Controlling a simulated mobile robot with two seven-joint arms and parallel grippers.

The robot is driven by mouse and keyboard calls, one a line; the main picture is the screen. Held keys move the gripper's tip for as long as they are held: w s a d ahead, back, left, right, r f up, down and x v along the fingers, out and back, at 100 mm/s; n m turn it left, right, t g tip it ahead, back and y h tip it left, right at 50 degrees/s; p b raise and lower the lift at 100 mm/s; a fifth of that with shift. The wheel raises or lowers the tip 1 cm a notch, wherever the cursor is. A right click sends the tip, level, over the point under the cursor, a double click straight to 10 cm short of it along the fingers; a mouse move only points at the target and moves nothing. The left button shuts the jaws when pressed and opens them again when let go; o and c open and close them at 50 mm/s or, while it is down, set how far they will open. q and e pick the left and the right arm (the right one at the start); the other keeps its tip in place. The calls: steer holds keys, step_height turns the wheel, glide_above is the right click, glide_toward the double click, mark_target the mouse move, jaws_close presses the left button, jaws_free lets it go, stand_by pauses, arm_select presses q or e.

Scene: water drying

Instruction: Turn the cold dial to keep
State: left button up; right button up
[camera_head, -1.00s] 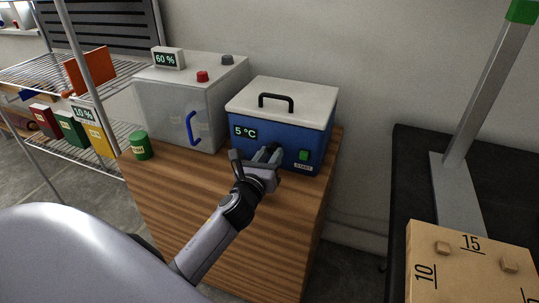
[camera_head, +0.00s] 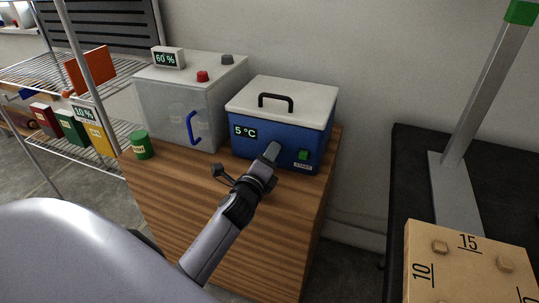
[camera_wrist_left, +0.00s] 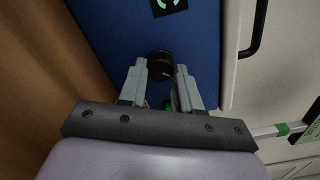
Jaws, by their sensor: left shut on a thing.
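The cold dial (camera_wrist_left: 160,65) is a dark round knob on the front of a blue box with a white lid (camera_head: 283,137). The box's display (camera_head: 245,131) reads 5 °C. My left gripper (camera_head: 272,151) is at the box front, left of the green START button (camera_head: 303,155). In the left wrist view my left gripper (camera_wrist_left: 161,76) has one finger on each side of the dial and is shut on it. In the head view the gripper hides the dial. My right gripper is not in view.
A clear-fronted cabinet (camera_head: 178,114) with a blue handle and a 60 % display stands left of the box. A green can (camera_head: 141,145) stands near the wooden table's left edge. A wire shelf is at far left. A wooden block (camera_head: 450,265) is on the right.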

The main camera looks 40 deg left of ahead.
arm_select(q)
steer(key=n, duration=0.4)
steer(key=shift+n+p, duration=0.3)
steer(key=shift+p, duration=0.05)
steer(key=shift+n+p, duration=0.35)
steer(key=shift+n, duration=1.55)
steer(key=o, duration=1.1)
steer(key=shift+c, duration=0.2)
steer(key=shift+s, duration=0.2)
